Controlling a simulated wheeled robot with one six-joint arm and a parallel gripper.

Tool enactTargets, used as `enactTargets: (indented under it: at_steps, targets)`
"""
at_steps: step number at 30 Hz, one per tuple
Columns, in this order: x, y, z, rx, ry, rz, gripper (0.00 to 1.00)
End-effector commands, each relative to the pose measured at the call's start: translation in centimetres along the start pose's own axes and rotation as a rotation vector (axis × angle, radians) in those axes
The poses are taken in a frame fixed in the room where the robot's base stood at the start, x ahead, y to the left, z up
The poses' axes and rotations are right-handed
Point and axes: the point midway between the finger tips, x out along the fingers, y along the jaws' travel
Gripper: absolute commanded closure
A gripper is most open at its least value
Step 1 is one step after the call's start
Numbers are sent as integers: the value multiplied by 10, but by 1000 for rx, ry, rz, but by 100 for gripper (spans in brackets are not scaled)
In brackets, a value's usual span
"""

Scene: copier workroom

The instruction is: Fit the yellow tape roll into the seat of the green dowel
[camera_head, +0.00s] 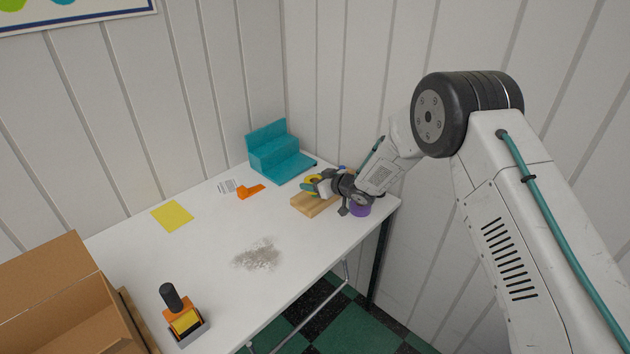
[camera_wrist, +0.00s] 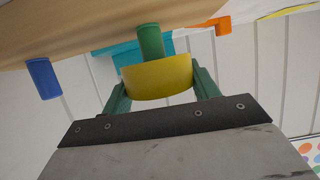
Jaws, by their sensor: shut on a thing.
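The yellow tape roll (camera_wrist: 157,80) is held between the green fingers of my gripper (camera_wrist: 160,84) in the wrist view. The green dowel (camera_wrist: 150,40) stands out from the wooden board (camera_wrist: 60,28), and its free end meets the roll's edge in the picture. I cannot tell whether the dowel is inside the roll's hole or just behind it. In the head view my gripper (camera_head: 321,185) holds the yellow roll (camera_head: 312,179) over the wooden board (camera_head: 314,206). The green dowel is hard to make out there.
A blue peg (camera_wrist: 43,78) stands on the same board. A purple thing (camera_head: 360,210) is beside my gripper. A teal stepped stand (camera_head: 276,158) is behind. An orange piece (camera_head: 250,191), yellow sheet (camera_head: 172,216), clear crumpled wrap (camera_head: 258,255), stamp-like tool (camera_head: 183,318) and cardboard box (camera_head: 55,290) lie leftward.

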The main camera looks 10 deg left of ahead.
Motion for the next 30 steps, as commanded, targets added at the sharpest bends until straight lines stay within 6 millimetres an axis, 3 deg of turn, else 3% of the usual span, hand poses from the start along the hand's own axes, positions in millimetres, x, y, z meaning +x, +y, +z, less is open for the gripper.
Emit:
enactTargets:
  at_steps: [30]
  targets:
    - [10, 0, 24, 1, -1, 1, 63]
